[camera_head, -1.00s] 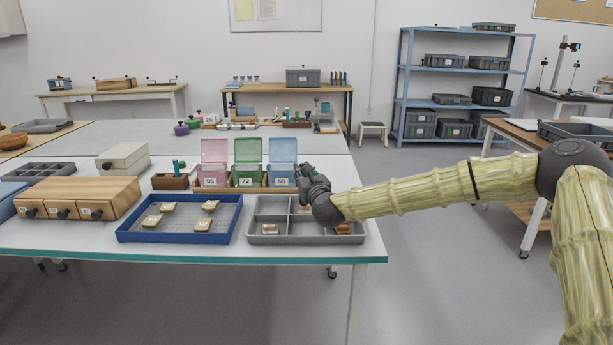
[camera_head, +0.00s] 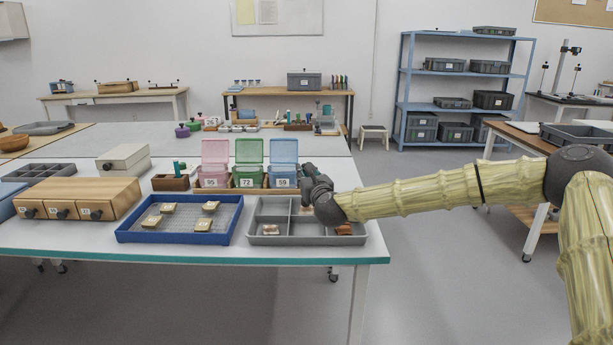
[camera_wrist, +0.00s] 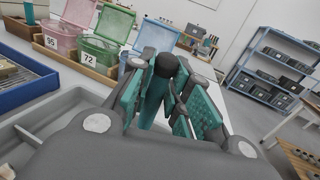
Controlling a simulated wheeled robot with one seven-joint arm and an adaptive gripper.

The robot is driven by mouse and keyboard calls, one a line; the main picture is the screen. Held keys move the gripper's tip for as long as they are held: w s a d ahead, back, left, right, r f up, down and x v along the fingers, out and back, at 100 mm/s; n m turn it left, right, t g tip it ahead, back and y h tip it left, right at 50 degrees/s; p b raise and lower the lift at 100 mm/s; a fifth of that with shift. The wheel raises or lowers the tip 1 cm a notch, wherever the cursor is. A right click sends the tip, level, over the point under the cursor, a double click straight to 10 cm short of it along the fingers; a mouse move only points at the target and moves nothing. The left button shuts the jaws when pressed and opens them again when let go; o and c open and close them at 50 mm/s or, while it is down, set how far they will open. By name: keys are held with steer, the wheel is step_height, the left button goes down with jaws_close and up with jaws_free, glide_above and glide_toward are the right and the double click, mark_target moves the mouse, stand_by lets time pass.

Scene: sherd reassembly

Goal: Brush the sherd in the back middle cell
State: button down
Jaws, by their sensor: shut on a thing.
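A grey divided tray (camera_head: 253,240) stands at the right end of the white table. My gripper (camera_head: 306,196) is over its back part, right of the middle. In the wrist view my gripper (camera_wrist: 160,98) is shut on an upright teal tool with a dark rounded top (camera_wrist: 166,66), which looks like the brush. Its lower end is hidden. One sherd (camera_head: 270,230) lies in the front left cell. Another brown sherd (camera_head: 344,229) lies in the front right, partly behind my arm.
A blue mesh tray (camera_head: 172,238) with several sherds is left of the grey tray. Pink (camera_head: 214,180), green (camera_head: 249,180) and blue (camera_head: 284,180) lidded boxes stand close behind it, lids raised. A wooden drawer unit (camera_head: 78,197) is at the left.

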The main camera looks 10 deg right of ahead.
steer(key=shift+a+b, duration=0.15)
steer(key=shift+b, duration=0.5)
steer(key=shift+f+b, duration=0.1)
steer(key=shift+b, duration=1.25)
steer(key=shift+s+d+b, duration=0.2)
steer(key=shift+d+b, duration=0.1)
steer(key=shift+d, duration=0.55)
stand_by(0.4)
